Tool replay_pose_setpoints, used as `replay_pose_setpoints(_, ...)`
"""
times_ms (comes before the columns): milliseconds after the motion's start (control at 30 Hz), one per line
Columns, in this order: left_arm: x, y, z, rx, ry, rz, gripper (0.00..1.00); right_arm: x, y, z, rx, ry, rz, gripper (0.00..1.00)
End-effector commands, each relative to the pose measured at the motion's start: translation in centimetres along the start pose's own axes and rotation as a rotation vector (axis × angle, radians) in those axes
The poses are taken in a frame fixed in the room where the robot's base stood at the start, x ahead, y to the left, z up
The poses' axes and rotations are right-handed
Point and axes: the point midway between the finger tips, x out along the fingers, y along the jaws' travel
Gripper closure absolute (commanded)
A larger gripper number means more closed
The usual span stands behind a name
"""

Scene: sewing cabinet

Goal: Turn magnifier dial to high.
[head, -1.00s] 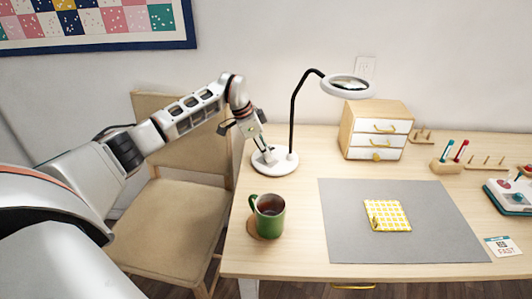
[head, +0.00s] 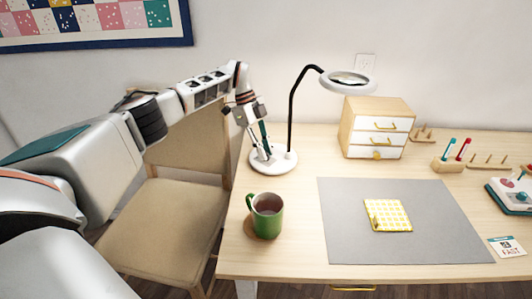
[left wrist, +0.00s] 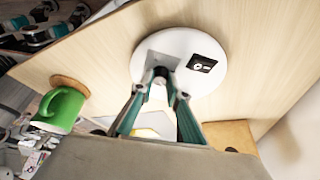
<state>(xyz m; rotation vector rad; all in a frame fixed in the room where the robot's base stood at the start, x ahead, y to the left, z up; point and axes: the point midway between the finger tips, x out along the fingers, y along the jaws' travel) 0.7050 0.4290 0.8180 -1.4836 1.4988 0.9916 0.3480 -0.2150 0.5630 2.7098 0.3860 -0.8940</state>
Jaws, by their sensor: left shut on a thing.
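The magnifier lamp has a white ring head (head: 349,82), a black bent stem and a round white base (head: 285,164) on the desk's back left. My left gripper (head: 263,155) points down at the left part of that base. In the left wrist view the base (left wrist: 190,38) carries a grey patch and a small black marked plate (left wrist: 203,63). There my left fingertips (left wrist: 161,76) are closed in on the small dial (left wrist: 161,71) beside the patch. The fingers mostly hide the dial, and its setting cannot be read. My right gripper is not in view.
A green mug (head: 268,218) stands on a coaster in front of the lamp. A small drawer cabinet (head: 377,128) stands behind right. A grey mat (head: 345,240) bears a yellow checked cloth (head: 388,215). A beige chair (head: 165,213) stands left of the desk.

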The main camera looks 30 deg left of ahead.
Motion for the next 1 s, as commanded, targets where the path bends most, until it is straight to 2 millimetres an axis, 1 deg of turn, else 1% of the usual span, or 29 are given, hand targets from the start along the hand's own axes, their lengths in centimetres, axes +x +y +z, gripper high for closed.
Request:
replay_pose_setpoints(33,0.7,-0.1,0.3,0.038,-0.002,0.023,1.0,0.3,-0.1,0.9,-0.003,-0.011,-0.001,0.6)
replay_pose_setpoints(133,0.8,-0.2,0.3,0.125,0.0,0.061,1.0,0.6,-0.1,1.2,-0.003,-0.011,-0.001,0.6)
replay_pose_setpoints(400,1.1,-0.3,0.3,0.362,0.0,0.162,1.0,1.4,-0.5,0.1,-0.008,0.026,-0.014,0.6)
replay_pose_setpoints(600,1.0,-0.4,0.3,0.532,0.0,0.233,1.0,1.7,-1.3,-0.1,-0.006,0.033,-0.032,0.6)
replay_pose_setpoints(700,0.9,-0.4,0.2,0.612,0.0,0.264,1.0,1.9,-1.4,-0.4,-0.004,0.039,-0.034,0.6)
replay_pose_setpoints(1000,0.6,-0.5,0.0,0.789,0.0,0.333,1.0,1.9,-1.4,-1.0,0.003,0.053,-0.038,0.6)
